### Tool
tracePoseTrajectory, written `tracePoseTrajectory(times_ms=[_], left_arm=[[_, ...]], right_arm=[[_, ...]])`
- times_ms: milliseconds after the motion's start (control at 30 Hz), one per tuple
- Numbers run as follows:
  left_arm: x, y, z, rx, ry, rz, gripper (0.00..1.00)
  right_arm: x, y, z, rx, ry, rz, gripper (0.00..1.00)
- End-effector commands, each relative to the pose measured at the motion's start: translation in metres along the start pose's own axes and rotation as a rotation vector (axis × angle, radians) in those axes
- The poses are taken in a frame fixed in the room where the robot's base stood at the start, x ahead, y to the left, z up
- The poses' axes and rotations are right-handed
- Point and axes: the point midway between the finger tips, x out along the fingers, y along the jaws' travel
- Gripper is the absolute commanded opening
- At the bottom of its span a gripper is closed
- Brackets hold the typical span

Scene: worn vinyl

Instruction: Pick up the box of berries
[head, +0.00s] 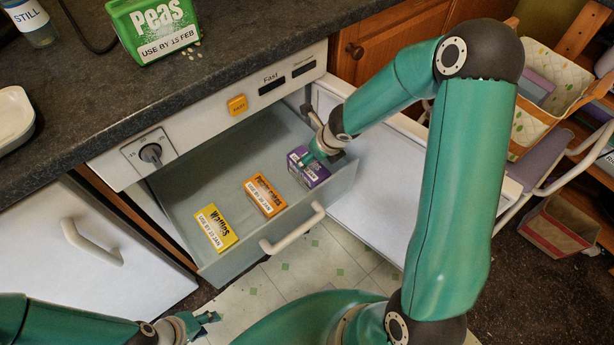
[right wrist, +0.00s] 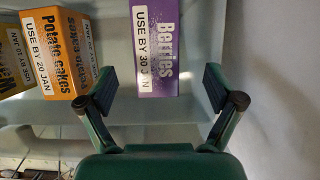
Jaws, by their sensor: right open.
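The purple box of berries (head: 312,172) stands in the open drawer, near its right end. It also shows in the right wrist view (right wrist: 155,50), with its "Berries" label and a use-by date of 30 Jan. My right gripper (head: 316,153) reaches down at the box from above and partly covers it. In the right wrist view its two fingers (right wrist: 159,88) are spread wide, with the box ahead between them and visible gaps on both sides. My left gripper (head: 208,320) is low in the head view, empty and apparently open, away from the drawer.
The drawer (head: 187,213) also holds an orange potato cakes box (head: 265,196) and a yellow waffles box (head: 216,228). A white handle (head: 292,230) projects from its front. A green peas pack (head: 153,28) stands on the dark counter. An open white door (head: 375,190) lies right of the drawer.

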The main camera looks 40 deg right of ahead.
Motion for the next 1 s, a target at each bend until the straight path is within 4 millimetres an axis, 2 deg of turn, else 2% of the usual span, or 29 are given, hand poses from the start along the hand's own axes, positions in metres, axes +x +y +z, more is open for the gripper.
tracePoseTrajectory(times_ms=[33,200,467,700,800,1000], left_arm=[[0.013,-0.005,0.000,0.000,0.000,0.000,0.40],[0.025,-0.009,0.000,0.000,0.000,0.000,0.40],[0.032,-0.012,-0.001,0.000,0.001,0.000,0.40],[0.058,-0.021,-0.001,0.000,0.001,0.000,0.40],[0.063,-0.023,-0.001,0.000,0.000,0.000,0.40],[0.063,-0.023,-0.001,0.000,0.001,0.000,0.40]], right_arm=[[0.018,0.001,-0.002,-0.002,0.001,0.001,0.92],[0.042,0.002,0.000,-0.003,0.000,0.001,0.92],[0.053,0.003,0.000,-0.004,0.000,0.001,0.92],[0.084,0.006,-0.005,-0.005,0.000,0.001,0.92],[0.096,0.006,-0.004,-0.005,0.001,0.002,0.92],[0.099,0.006,-0.002,-0.004,-0.001,0.001,0.92]])
